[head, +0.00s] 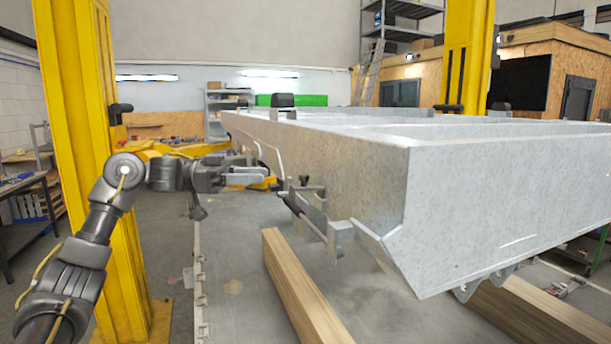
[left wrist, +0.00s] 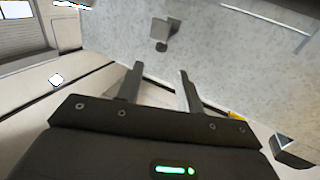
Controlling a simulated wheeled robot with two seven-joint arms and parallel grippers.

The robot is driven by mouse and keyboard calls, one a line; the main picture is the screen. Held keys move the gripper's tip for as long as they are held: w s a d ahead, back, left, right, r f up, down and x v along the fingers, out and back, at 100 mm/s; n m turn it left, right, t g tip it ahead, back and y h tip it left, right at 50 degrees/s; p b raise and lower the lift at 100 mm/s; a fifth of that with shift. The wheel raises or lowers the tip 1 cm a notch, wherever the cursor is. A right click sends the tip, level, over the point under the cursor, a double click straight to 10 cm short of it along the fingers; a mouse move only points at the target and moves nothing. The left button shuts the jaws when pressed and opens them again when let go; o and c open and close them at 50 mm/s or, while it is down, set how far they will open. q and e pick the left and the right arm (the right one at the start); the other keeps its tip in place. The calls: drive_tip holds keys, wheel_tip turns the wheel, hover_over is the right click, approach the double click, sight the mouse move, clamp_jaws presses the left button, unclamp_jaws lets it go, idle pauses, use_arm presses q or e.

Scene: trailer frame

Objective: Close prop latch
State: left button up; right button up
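The galvanized trailer frame (head: 460,200) fills the right half of the head view. On its near left side sits a dark latch mechanism (head: 305,200) with a small knob on top, a bracket and a slanted rod. Its exact state, open or closed, I cannot tell. My left gripper (head: 264,175) is left of the latch, pointing right, apart from it. In the left wrist view its two fingers (left wrist: 160,82) are spread with nothing between them. A small dark block with a stub (left wrist: 160,35) on the grey metal surface shows beyond the fingertips. My right gripper is not in view.
Yellow lift posts (head: 95,150) stand at the left and back right. Wooden beams (head: 300,285) lie below the frame. A dark workbench (head: 22,200) is at the far left. The floor between the left post and the frame is mostly free.

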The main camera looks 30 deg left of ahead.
sight(304, 176)
use_arm(q)
drive_tip(key=p+x, duration=0.4)
drive_tip(key=x, duration=0.5)
drive_tip(key=shift+w+d+r, duration=0.1)
drive_tip(key=shift+w+d, duration=0.05)
drive_tip(key=shift+w+d+p, duration=0.3)
drive_tip(key=shift+d+p, duration=0.05)
drive_tip(key=shift+d, duration=0.35)
clamp_jaws()
